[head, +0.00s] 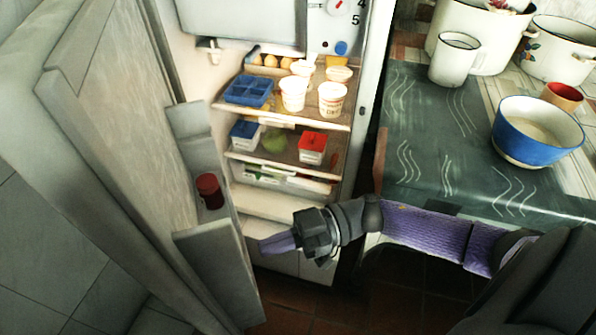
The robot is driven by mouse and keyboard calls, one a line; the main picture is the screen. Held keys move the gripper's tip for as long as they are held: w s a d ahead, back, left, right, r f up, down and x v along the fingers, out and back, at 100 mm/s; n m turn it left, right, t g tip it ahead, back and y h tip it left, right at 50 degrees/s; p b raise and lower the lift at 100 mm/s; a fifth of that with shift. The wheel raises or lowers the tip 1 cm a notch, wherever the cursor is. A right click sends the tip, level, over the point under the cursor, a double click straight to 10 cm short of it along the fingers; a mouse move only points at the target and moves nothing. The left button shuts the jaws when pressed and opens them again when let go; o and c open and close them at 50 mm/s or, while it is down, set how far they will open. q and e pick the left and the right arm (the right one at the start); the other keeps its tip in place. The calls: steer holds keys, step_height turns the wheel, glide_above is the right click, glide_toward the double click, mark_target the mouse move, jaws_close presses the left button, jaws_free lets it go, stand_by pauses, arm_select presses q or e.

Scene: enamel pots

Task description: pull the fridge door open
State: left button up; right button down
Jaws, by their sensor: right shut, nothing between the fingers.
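The fridge door (100,130) stands open at the left, its inner side with shelves facing right. A jar with a dark red lid (209,190) stands in a door shelf. The fridge interior (238,203) is exposed behind it, lit, with food on its shelves. My right gripper (262,245) is shut and empty, in front of the lower part of the fridge, just right of the door's inner side. Its fingers point left towards the door; I cannot tell whether they touch it. My left gripper is not in view.
A dark green counter (415,150) lies right of the fridge. On it stand a blue bowl (538,150), a white enamel mug (454,60) and large enamel pots (565,65). Inside the fridge are a blue tray (248,90), white cups and a red-lidded box (312,147).

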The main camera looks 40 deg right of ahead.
mark_target(193, 282)
steer(key=shift+x, duration=1.15)
steer(key=shift+a, duration=0.1)
steer(key=a+m+t+p, duration=0.1)
steer(key=a, duration=0.2)
steer(key=a+m+t+h+p, duration=0.1)
steer(key=a+p, duration=0.1)
steer(key=a, duration=0.2)
steer(key=w+a+m+t+h+p, duration=0.1)
steer(key=a+t, duration=0.1)
steer(key=a, duration=0.1)
steer(key=shift+w+a+r, duration=0.15)
steer(key=shift+a+r, duration=0.1)
steer(key=shift+a, duration=0.1)
steer(key=w+a+m+t+h, duration=0.1)
steer(key=w+a, duration=0.3)
steer(key=a, duration=0.6)
steer(key=shift+w+a+f+m+t, duration=0.3)
steer(key=shift+a+t, duration=0.1)
steer(key=shift+t, duration=0.3)
